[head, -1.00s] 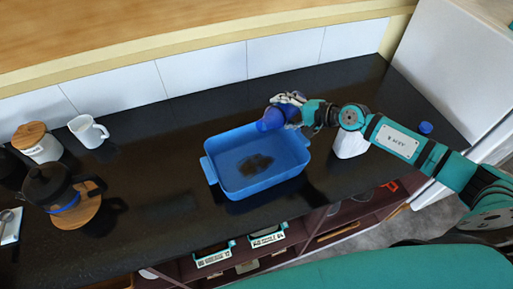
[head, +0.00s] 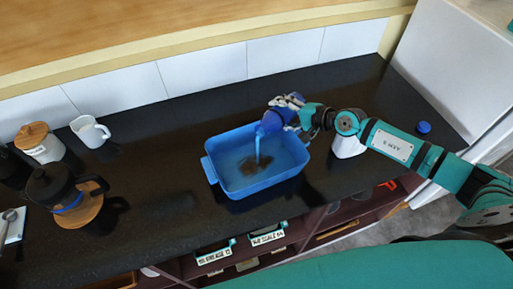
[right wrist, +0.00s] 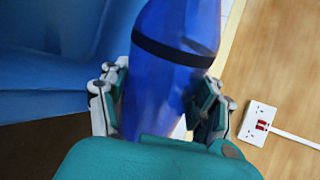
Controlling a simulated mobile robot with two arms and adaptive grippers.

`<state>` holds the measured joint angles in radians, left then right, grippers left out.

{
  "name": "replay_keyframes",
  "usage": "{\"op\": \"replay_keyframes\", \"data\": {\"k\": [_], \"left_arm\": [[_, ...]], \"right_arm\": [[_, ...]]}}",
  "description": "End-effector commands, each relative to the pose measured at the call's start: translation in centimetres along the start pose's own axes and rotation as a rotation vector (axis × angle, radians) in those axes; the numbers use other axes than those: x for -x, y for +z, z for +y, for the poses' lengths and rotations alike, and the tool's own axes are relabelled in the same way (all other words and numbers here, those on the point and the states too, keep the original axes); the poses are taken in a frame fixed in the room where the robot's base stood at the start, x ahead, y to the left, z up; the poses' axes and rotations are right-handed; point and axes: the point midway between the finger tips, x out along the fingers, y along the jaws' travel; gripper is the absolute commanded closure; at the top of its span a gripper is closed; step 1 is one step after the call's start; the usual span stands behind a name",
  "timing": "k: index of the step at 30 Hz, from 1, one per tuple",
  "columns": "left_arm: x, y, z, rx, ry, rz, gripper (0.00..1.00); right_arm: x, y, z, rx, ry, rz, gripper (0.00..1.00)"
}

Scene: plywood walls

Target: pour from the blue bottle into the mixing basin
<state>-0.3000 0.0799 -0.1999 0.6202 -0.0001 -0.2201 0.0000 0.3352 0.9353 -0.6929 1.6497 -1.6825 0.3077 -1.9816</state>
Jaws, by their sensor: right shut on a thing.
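The blue bottle (head: 274,122) is tilted over the right back part of the mixing basin (head: 297,169), and a light blue stream (head: 258,147) falls from its mouth into the basin. The basin is blue and rectangular with side handles, and a dark brown patch shows on its floor. My right gripper (head: 287,108) is shut around the bottle. In the right wrist view, the two fingers (right wrist: 160,100) sit on either side of the bottle (right wrist: 165,75), which has a dark band. The basin wall (right wrist: 60,60) fills the left of that view. My left gripper is not in view.
A white mug (head: 90,131), a wooden-lidded canister (head: 41,145) and a black-lidded pot (head: 53,186) on a wooden board stand at left. A white container (head: 348,146) stands right of the basin under my arm. A blue cap (head: 423,127) lies at far right.

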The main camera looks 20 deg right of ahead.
Motion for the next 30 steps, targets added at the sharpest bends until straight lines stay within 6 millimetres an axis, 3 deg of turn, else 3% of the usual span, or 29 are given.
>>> {"op": "replay_keyframes", "data": {"k": [30], "left_arm": [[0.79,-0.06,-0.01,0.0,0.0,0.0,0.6]], "right_arm": [[0.02,0.05,-0.15,0.031,-0.002,0.015,0.85]]}}
